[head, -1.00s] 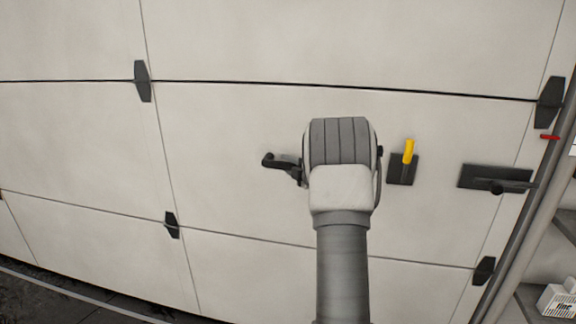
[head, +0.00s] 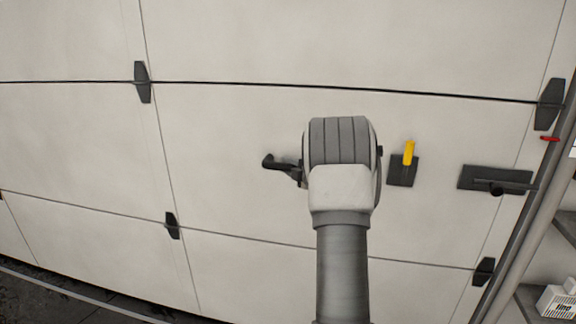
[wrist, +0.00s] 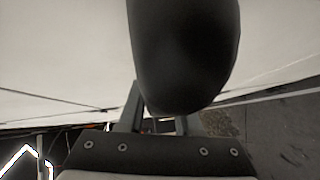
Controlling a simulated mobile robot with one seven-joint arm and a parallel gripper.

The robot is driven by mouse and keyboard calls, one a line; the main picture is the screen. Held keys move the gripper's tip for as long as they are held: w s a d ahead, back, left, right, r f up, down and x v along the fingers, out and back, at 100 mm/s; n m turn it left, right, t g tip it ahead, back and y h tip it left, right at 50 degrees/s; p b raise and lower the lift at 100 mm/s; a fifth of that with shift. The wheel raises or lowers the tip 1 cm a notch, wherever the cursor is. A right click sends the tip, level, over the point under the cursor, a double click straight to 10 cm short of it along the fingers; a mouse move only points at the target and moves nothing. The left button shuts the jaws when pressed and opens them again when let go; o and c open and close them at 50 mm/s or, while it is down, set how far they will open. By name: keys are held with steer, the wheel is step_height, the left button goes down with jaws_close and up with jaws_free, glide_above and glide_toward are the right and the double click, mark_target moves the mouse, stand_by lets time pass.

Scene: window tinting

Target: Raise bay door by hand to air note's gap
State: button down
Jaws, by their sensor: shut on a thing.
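The bay door (head: 240,130) is a pale panelled door that fills most of the head view. A black handle-like piece (head: 270,162) sticks out left of my wrist there. In the wrist view my gripper (wrist: 160,115) is shut on a large dark rounded piece (wrist: 185,50), which looks like the door's handle. A yellow-handled latch (head: 408,153) on a dark plate sits right of my wrist. A dark bolt plate (head: 480,174) lies farther right. The air note cannot be made out.
A grey door track (head: 520,235) runs along the door's right edge, with a small red piece (head: 549,138) beside it. Shelves and a white labelled box (head: 558,303) stand at the lower right. Dark floor (head: 50,305) shows at the lower left.

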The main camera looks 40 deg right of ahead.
mark_target(279, 135)
steer(key=shift+w+d+r, duration=0.1)
steer(key=shift+w+r, duration=0.1)
steer(key=shift+r, duration=1)
step_height(279, 135, up, 4)
steer(key=shift+r+p, duration=0.25)
steer(key=shift+p, duration=0.7)
step_height(279, 135, up, 4)
steer(key=shift+f+p, duration=0.25)
steer(key=shift+p, duration=0.65)
steer(key=shift+s+r, duration=0.15)
steer(key=shift+r, duration=0.2)
steer(key=shift+s+f, duration=0.15)
steer(key=shift+f, duration=0.3)
steer(key=c, duration=0.6)
jaws_free()
steer(key=shift+f, duration=0.45)
steer(key=shift+s, duration=0.1)
steer(key=s+a+r, duration=0.1)
steer(key=s+r, duration=0.2)
steer(key=s, duration=1.4)
steer(key=shift+a+r, duration=0.2)
steer(key=shift+a, duration=0.05)
